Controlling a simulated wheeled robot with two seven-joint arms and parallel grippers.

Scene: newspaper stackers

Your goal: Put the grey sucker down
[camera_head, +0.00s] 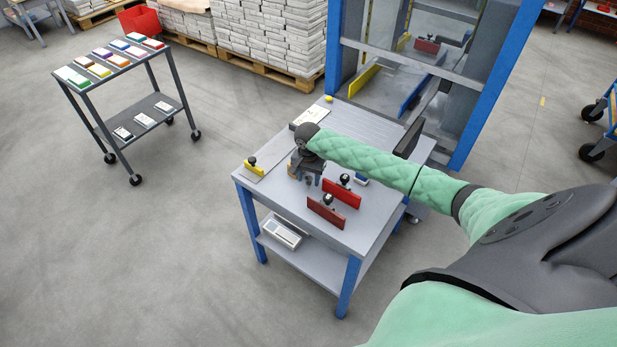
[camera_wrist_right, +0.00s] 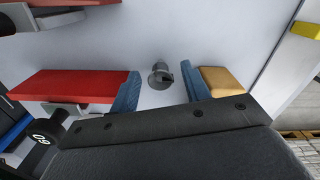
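The grey sucker (camera_wrist_right: 160,75) is a small round grey piece on the light tabletop. In the right wrist view it lies between the two blue fingertips of my right gripper (camera_wrist_right: 161,90), with a visible gap on each side. In the head view the right gripper (camera_head: 307,178) is low over the grey table (camera_head: 285,207), and a small dark piece, probably the sucker (camera_head: 309,182), shows beneath it. The gripper is open and holds nothing. My left gripper is out of view.
Two red plates with black knobs (camera_head: 341,192) (camera_head: 326,211) stand close by on the table. A yellow block (camera_head: 254,169) is at its left corner. A tan block (camera_wrist_right: 222,81) sits beside one finger. A blue-framed machine (camera_head: 480,90) stands behind.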

